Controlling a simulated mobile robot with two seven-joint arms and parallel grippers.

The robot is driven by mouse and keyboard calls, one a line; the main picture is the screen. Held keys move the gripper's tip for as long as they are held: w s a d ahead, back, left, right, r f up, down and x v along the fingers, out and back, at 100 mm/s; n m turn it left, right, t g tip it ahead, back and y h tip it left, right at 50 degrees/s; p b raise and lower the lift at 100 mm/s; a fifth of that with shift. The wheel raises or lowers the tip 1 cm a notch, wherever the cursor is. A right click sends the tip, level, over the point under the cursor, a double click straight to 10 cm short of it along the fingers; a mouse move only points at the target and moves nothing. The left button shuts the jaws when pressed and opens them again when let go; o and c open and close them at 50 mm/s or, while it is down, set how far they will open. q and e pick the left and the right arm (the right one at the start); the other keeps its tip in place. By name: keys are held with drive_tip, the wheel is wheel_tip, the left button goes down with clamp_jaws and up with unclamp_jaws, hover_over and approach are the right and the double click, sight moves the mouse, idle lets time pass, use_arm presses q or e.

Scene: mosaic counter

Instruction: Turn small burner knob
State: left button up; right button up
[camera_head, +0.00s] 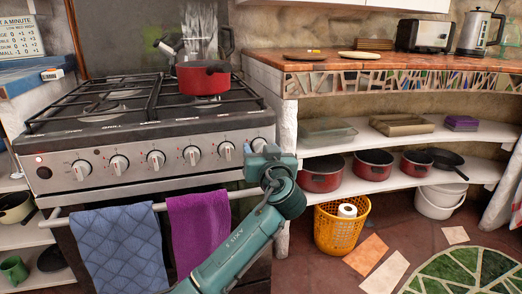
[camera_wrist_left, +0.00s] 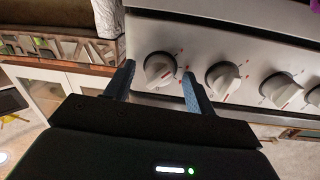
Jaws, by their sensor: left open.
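The stove's front panel (camera_head: 140,160) carries a row of several white knobs. The rightmost knob (camera_head: 258,144) is partly hidden by my left gripper (camera_head: 259,148) in the head view. In the left wrist view this end knob (camera_wrist_left: 160,70) sits between the two dark fingertips of my left gripper (camera_wrist_left: 158,76). The gripper is open, with a finger on each side of the knob and gaps visible. A neighbouring knob (camera_wrist_left: 223,79) is just right of the fingers in that view. The labels are too small to read. My right gripper is not in view.
A red pot (camera_head: 203,79) stands on the stove's grates. A blue towel (camera_head: 124,248) and a purple towel (camera_head: 199,228) hang on the oven rail below the knobs.

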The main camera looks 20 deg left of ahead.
use_arm(q)
drive_tip(key=shift+c, duration=0.5)
drive_tip(key=c, duration=0.9)
